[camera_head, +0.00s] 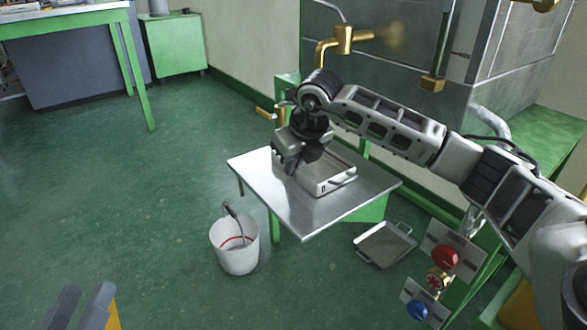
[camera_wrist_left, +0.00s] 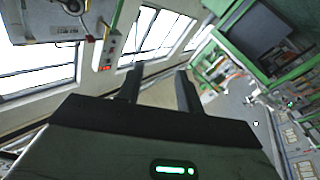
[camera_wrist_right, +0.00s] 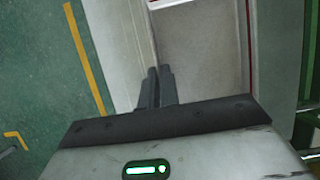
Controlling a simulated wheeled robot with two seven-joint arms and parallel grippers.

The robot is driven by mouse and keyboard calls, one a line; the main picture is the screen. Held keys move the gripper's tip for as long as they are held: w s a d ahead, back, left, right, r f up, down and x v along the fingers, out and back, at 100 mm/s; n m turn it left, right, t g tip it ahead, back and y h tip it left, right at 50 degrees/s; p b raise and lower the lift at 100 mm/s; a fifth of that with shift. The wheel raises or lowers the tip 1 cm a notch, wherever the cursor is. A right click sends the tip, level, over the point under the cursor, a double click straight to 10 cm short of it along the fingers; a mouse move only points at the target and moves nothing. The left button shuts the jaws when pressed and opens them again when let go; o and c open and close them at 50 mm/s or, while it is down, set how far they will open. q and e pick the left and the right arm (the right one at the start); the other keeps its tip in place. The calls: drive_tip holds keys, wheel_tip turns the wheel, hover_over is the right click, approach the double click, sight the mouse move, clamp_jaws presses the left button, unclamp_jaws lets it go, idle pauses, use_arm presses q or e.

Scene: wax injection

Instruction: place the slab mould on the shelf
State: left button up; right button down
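The slab mould (camera_head: 330,184), a shallow metal box with a light rim, is on or just over a small metal-topped table (camera_head: 300,218) in the head view. I cannot tell whether it touches the tabletop. My right gripper (camera_head: 297,163) reaches down at the mould's left side. In the right wrist view its fingers (camera_wrist_right: 156,88) are close together at the end of the mould's side wall (camera_wrist_right: 138,40), seemingly closed on it. My left gripper (camera_head: 82,308) is at the lower left of the head view, away from the mould. Its fingers (camera_wrist_left: 160,88) are apart and empty. I cannot tell which surface is the shelf.
A white bucket (camera_head: 236,252) stands on the floor left of the table. A metal pan (camera_head: 384,244) with handles lies low to its right. Red and blue knobs (camera_head: 445,257) are at lower right. Brass fittings (camera_head: 343,40) stick out behind. The floor at left is clear.

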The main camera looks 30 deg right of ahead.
drive_tip(key=c, duration=1.6)
unclamp_jaws()
drive_tip(key=shift+c, duration=0.2)
